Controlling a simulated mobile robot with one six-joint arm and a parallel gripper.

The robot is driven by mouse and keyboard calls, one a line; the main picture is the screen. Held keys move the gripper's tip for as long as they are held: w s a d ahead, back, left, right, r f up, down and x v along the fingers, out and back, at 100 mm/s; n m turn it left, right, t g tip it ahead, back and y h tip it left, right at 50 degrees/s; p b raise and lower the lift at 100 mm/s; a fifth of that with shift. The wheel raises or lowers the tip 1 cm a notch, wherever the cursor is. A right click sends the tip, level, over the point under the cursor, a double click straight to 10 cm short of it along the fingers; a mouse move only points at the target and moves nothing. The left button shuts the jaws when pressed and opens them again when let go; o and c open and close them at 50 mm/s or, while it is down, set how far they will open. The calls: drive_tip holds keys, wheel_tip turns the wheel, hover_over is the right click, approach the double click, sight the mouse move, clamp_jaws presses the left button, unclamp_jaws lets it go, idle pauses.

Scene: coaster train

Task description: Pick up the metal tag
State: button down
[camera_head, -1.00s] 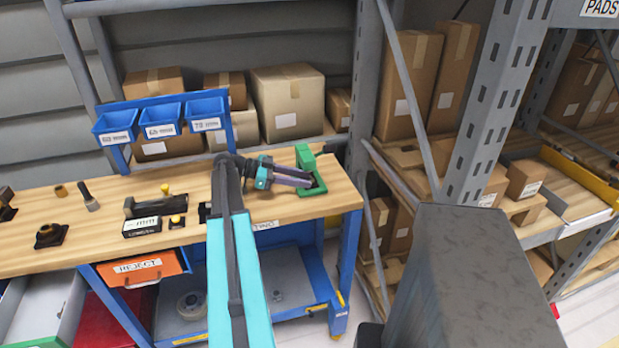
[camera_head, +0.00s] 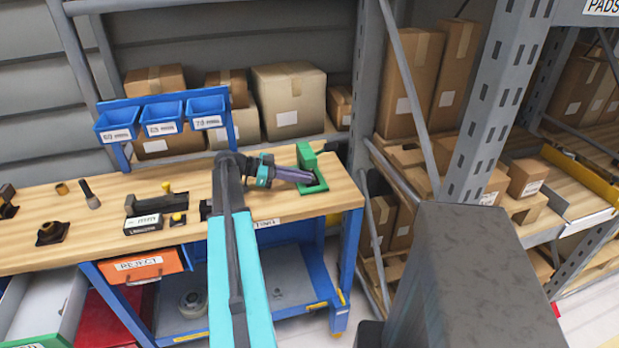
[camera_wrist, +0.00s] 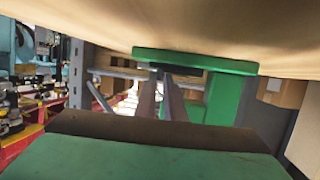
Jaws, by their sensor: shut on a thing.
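My gripper (camera_head: 308,178), with purple fingers, is at the right end of the workbench, its tips at the green holder (camera_head: 306,156). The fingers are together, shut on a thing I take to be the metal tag. The tag is too small and covered to make out in the head view. In the wrist view, my fingers (camera_wrist: 163,92) reach to the green holder (camera_wrist: 222,98), and a small dark piece shows at their tips under its green plate. I cannot tell whether the tag touches the holder.
The wooden workbench (camera_head: 270,207) carries a black labelled block (camera_head: 143,223), dark fittings (camera_head: 52,232) and blue bins (camera_head: 162,118) on a rack behind. An orange reject drawer (camera_head: 140,265) hangs below. Shelving with a grey post (camera_head: 490,110) stands to the right.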

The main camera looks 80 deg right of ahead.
drive_tip(key=shift+r+b, duration=0.1)
drive_tip(key=shift+b, duration=0.25)
drive_tip(key=shift+s+a+r, duration=0.1)
drive_tip(key=shift+r, duration=0.05)
drive_tip(key=s+a+b, duration=0.2)
drive_tip(key=s+a, duration=0.1)
drive_tip(key=a, duration=0.5)
drive_tip(key=s+a+b, duration=0.2)
drive_tip(key=s+a, duration=0.2)
drive_tip(key=a, duration=0.4)
drive_tip(key=shift+s+b, duration=0.2)
drive_tip(key=shift+b, duration=0.2)
idle(0.4)
drive_tip(key=shift+s, duration=0.1)
